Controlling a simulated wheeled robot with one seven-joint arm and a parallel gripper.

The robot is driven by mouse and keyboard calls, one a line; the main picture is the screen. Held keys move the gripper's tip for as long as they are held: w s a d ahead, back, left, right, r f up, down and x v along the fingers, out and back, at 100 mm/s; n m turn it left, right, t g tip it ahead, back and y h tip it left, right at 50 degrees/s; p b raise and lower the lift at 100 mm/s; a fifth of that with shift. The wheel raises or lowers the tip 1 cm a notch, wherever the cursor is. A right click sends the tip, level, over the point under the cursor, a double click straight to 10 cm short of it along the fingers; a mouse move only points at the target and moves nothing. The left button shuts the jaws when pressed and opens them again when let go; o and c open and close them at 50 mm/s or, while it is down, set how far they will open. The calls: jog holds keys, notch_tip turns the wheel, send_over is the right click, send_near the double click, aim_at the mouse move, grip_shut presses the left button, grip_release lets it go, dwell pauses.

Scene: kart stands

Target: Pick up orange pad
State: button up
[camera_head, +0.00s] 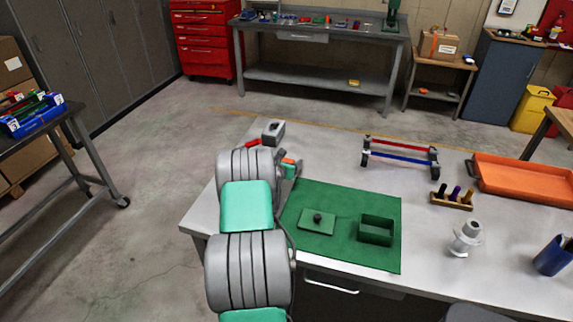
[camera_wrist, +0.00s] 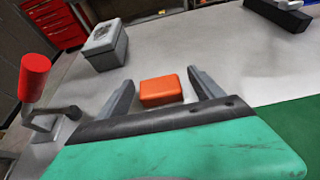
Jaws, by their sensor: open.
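The orange pad (camera_wrist: 160,92) is a small block with rounded edges, lying on the grey table top in the wrist view. My gripper (camera_wrist: 164,88) is open, with one dark finger on each side of the pad in the picture. A gap shows between the pad and each finger, and the pad's near edge is close to the gripper's dark front bar. I cannot tell how high the fingers are above the table. In the head view, a small orange patch (camera_head: 289,160) shows beside my arm, which hides most of that spot.
A grey box (camera_wrist: 106,45) stands beyond the pad to the left. A red-handled grey part (camera_wrist: 33,78) stands at the left. A green mat (camera_head: 345,200) holds a lid and a green box (camera_head: 376,230). A rack with red and blue bars (camera_head: 400,156) stands farther right.

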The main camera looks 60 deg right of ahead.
jog(key=shift+c, duration=0.4)
jog(key=c, duration=1.3)
